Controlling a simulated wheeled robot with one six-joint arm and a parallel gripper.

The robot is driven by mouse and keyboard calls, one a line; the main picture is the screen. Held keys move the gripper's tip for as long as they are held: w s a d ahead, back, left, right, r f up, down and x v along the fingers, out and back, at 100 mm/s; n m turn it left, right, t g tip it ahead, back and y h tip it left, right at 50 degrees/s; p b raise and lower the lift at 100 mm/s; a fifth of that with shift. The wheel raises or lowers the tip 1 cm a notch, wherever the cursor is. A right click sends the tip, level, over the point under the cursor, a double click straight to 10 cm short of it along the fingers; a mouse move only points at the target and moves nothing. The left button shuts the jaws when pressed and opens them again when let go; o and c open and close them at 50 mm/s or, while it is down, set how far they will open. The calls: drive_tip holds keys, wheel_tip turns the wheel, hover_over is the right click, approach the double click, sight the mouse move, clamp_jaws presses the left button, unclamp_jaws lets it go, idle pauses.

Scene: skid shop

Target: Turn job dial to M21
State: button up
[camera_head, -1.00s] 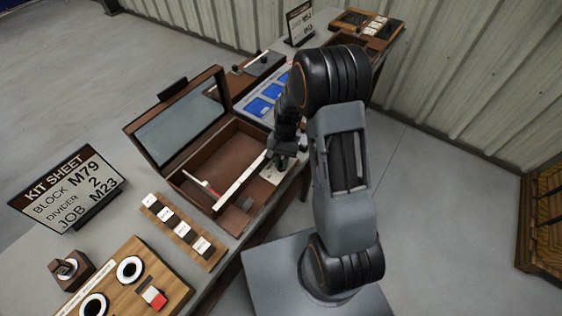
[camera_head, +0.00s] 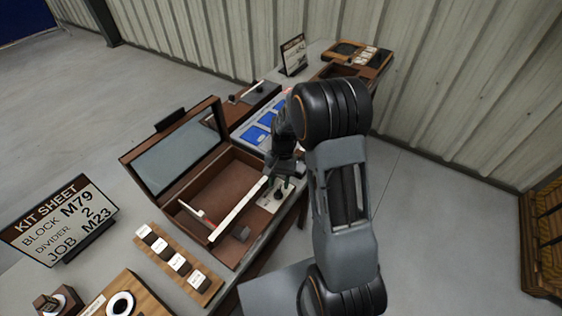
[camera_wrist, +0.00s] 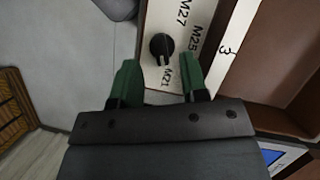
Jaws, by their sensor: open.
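The job dial (camera_wrist: 162,46) is a round black knob on a white plate (camera_wrist: 151,14) marked M27, M25 and M21 in the wrist view. Its narrow end appears to point down toward the M21 label. My gripper (camera_wrist: 160,76) is open and empty, with one green fingertip on each side below the knob, apart from it. In the head view the dial plate (camera_head: 267,204) lies at the front edge of the bench, beside the open brown box (camera_head: 228,172), and my gripper (camera_head: 284,178) hangs over it. The kit sheet (camera_head: 62,220) reads block M79, divider 2, job M23.
A strip marked 3 (camera_wrist: 232,45) runs close to the dial plate's right side. A wooden rack of labelled dark blocks (camera_head: 178,262) stands at the front left. Blue cards (camera_head: 254,135) lie behind the box. The floor right of my arm is clear up to a wooden crate (camera_head: 543,235).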

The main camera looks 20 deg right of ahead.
drive_tip(key=v, duration=1)
drive_tip(key=shift+r, duration=0.2)
drive_tip(key=s+a+r+n+t+h, duration=0.1)
drive_tip(key=s+r+n+t, duration=0.2)
drive_tip(key=s, duration=0.5)
drive_tip(key=s+a+r+n+t+h, duration=0.1)
drive_tip(key=s+r+n+t, duration=0.2)
drive_tip(key=s+r+t, duration=0.2)
drive_tip(key=s, duration=0.2)
drive_tip(key=shift+s+a, duration=0.4)
